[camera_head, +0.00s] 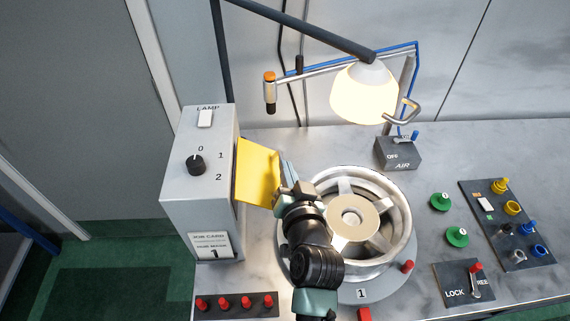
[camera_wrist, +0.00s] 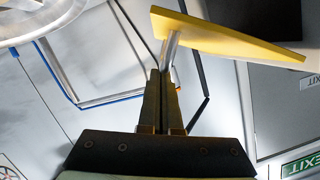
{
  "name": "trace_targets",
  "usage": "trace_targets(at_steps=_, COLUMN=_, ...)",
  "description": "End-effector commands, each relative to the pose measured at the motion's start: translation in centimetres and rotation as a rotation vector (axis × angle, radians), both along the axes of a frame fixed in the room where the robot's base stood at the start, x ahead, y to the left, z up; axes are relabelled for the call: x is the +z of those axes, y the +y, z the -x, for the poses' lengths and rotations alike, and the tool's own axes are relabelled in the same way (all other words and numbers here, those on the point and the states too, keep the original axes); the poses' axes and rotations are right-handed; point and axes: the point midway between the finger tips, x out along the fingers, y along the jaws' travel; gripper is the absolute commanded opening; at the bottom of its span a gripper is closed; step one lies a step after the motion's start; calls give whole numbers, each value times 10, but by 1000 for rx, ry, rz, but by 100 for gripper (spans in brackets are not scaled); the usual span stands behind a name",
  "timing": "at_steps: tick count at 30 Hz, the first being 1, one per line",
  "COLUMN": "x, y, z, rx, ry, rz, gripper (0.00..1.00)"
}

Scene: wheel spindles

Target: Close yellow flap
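The yellow flap (camera_head: 257,172) stands open, sticking out to the right from the side of the grey control box (camera_head: 200,215). In the wrist view the flap (camera_wrist: 225,35) is seen near edge-on at the top, with a slim metal handle (camera_wrist: 169,48) reaching down from it. My gripper (camera_head: 287,188) is at the flap's free right edge. In the wrist view its fingers (camera_wrist: 162,75) are close together, with the handle's lower end at their tips, seemingly pinched between them. The exact contact is partly hidden.
A wheel (camera_head: 372,215) sits on the bench just right of my arm. A lit lamp (camera_head: 364,92) hangs above the bench behind. A strip of red knobs (camera_head: 235,304) lies at the front, and a latch box (camera_head: 463,283) at right.

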Motion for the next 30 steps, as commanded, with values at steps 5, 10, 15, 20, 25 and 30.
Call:
trace_targets(at_steps=5, x=-27, y=2, z=0, rx=0, ry=2, rz=-171, gripper=0)
trace_targets(at_steps=10, x=-42, y=7, z=0, rx=-1, ry=1, rz=-331, gripper=0)
trace_targets(at_steps=15, x=-57, y=15, z=0, rx=1, ry=2, rz=-494, gripper=0)
trace_targets(at_steps=20, x=-68, y=23, z=0, rx=1, ry=1, rz=-636, gripper=0)
trace_targets(at_steps=25, x=-76, y=32, z=0, rx=1, ry=1, rz=-766, gripper=0)
trace_targets(at_steps=30, x=-82, y=41, z=0, rx=2, ry=2, rz=-863, gripper=0)
